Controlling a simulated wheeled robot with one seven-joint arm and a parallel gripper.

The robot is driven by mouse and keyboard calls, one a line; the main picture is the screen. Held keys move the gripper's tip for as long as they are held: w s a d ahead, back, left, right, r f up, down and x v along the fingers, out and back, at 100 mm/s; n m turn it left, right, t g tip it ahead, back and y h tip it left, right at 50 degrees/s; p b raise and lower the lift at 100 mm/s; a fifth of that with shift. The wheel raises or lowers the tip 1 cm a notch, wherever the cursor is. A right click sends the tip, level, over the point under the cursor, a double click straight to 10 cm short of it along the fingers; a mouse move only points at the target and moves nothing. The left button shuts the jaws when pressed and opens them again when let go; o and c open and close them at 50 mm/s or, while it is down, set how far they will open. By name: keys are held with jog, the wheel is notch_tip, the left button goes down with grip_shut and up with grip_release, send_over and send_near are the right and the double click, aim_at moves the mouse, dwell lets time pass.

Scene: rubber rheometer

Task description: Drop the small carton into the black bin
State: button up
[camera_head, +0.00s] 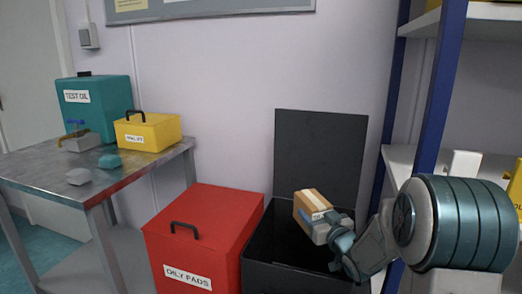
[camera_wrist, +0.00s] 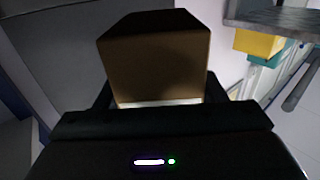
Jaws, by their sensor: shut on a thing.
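The small carton (camera_head: 309,203) is a brown box with a pale strip on top. My gripper (camera_head: 322,227) is shut on it and holds it over the open mouth of the black bin (camera_head: 282,276). The bin's lid (camera_head: 321,155) stands upright at the back against the wall. In the wrist view the carton (camera_wrist: 155,62) sits tilted between the dark fingers of my gripper (camera_wrist: 160,103). My gripper hides part of the carton's lower side. How high the carton is above the bin's floor is hard to tell.
A red bin (camera_head: 207,232) marked OILY PADS stands just left of the black bin, lid shut. A metal table (camera_head: 40,168) at the left bears a teal box (camera_head: 93,110) and a yellow box (camera_head: 147,132). A blue-post shelf (camera_head: 438,100) rises close at the right.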

aim_at(314, 202)
jog(key=shift+f+b, duration=0.45)
jog(key=shift+f, duration=0.8)
jog(key=o, duration=1.3)
jog(key=shift+o, duration=0.2)
notch_tip(314, 202, up, 7)
jog(key=p, duration=0.7)
jog(key=shift+w+a+r, duration=0.1)
jog(key=shift+w+a, duration=0.1)
jog(key=shift+a, duration=0.05)
jog(key=p, duration=0.3)
jog(key=shift+a+r+h, duration=0.15)
jog(key=shift+r+h, duration=0.15)
jog(key=p, duration=0.3)
jog(key=shift+a+r+m+h, duration=0.1)
jog(key=shift+r+m+h, duration=0.2)
jog(key=shift+m, duration=0.1)
